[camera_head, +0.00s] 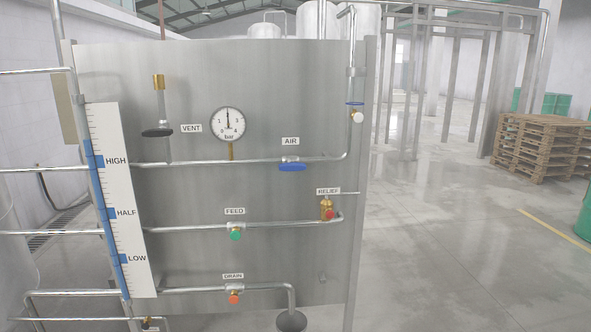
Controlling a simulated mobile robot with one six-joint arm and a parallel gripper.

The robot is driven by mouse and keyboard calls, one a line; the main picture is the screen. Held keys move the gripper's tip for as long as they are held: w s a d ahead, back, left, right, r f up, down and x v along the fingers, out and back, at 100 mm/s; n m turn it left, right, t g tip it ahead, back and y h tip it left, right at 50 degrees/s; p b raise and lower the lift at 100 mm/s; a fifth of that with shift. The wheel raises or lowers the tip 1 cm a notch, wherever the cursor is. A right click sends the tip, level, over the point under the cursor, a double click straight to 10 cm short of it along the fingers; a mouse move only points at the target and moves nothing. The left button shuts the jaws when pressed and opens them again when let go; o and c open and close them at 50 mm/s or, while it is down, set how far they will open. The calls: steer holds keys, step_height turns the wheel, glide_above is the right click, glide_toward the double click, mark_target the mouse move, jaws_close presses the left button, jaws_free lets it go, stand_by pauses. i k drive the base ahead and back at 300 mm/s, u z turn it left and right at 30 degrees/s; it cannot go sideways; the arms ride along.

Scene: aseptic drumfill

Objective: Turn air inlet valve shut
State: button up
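The air valve (292,167) is on the upper horizontal pipe, just below the AIR label (290,141). Its blue handle looks like a flat oval and lies roughly along the pipe. Whether the valve is open or shut cannot be told from this view. My gripper is not in view, and nothing covers the valve.
The valve is on a grey metal panel (270,90) with a pressure gauge (228,124), black vent handle (157,132), green feed knob (235,236), orange drain knob (233,299) and red relief knob (329,214). Wooden pallets (538,145) stand far right.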

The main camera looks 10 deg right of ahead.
mark_target(291, 165)
steer(key=i, duration=0.55)
steer(key=z, duration=0.1)
steer(key=k, duration=0.45)
steer(key=u, duration=1.25)
steer(key=i, duration=0.35)
steer(key=z, duration=0.3)
